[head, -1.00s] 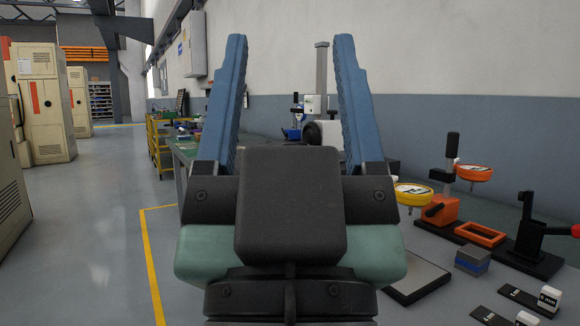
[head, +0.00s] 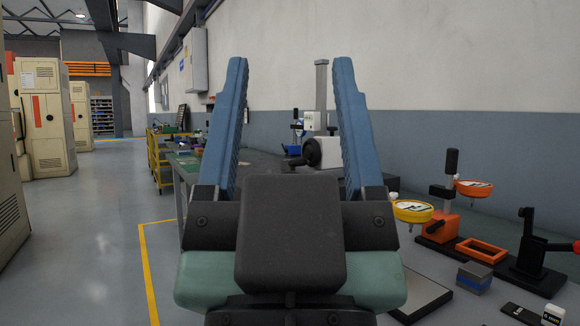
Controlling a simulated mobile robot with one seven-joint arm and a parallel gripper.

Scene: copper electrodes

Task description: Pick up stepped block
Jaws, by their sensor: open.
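A small grey and blue block (head: 474,278) sits on the bench at the lower right in the head view. It is the likeliest stepped block, but its steps are too small to make out. My gripper (head: 292,90) is open and empty, its two blue fingers pointing up and away from the camera. It is well to the left of the block and apart from it. My gripper's body hides part of the bench behind it.
An orange frame (head: 481,251), a black stand (head: 531,262) and an orange-based stand (head: 440,222) are near the block. A flat plate (head: 424,294) lies to its left and a small white-capped item (head: 553,314) to its right. Floor at left is clear.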

